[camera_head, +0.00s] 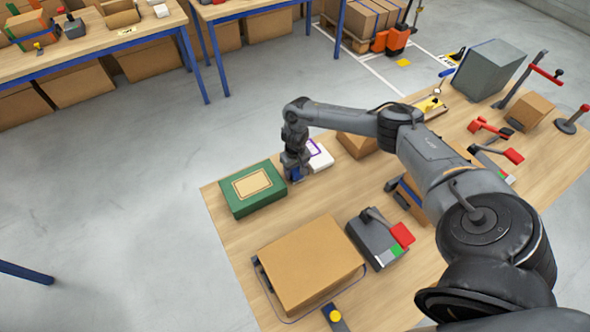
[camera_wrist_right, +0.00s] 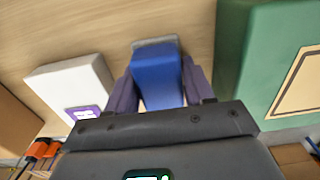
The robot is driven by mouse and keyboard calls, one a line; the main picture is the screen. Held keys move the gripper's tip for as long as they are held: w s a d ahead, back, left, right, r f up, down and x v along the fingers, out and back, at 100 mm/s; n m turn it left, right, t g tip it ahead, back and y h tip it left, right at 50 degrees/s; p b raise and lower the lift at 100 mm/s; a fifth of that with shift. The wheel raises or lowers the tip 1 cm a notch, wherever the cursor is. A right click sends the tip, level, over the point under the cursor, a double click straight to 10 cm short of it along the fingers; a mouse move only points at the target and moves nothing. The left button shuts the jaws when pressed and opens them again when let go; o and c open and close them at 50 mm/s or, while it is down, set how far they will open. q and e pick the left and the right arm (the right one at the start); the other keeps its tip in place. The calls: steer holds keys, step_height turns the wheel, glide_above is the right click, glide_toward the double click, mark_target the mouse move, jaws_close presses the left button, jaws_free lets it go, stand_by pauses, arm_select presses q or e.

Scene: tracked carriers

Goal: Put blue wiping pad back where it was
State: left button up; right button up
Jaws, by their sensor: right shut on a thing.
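The blue wiping pad (camera_wrist_right: 158,75) is between the fingers of my right gripper (camera_wrist_right: 160,85) in the right wrist view. My right gripper is shut on it, and its fingers press on both sides. In the head view, my right gripper (camera_head: 294,175) is low over the wooden table, and a little of the blue pad (camera_head: 295,173) shows at its tip. It is between the green box (camera_head: 253,188) and a white box with a purple label (camera_head: 319,157). I cannot tell whether the pad touches the table. My left gripper is not in view.
A large cardboard box (camera_head: 309,262) and a grey device with a red flap (camera_head: 376,238) stand nearer on the table. A small cardboard box (camera_head: 357,145) is behind my right forearm. Bare wood (camera_head: 230,236) shows in front of the green box.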

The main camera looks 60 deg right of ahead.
steer(key=o, duration=1.2)
steer(key=shift+c, duration=0.2)
steer(key=shift+r, duration=0.35)
step_height(320, 180, up, 12)
steer(key=p, duration=0.3)
steer(key=shift+f, duration=0.25)
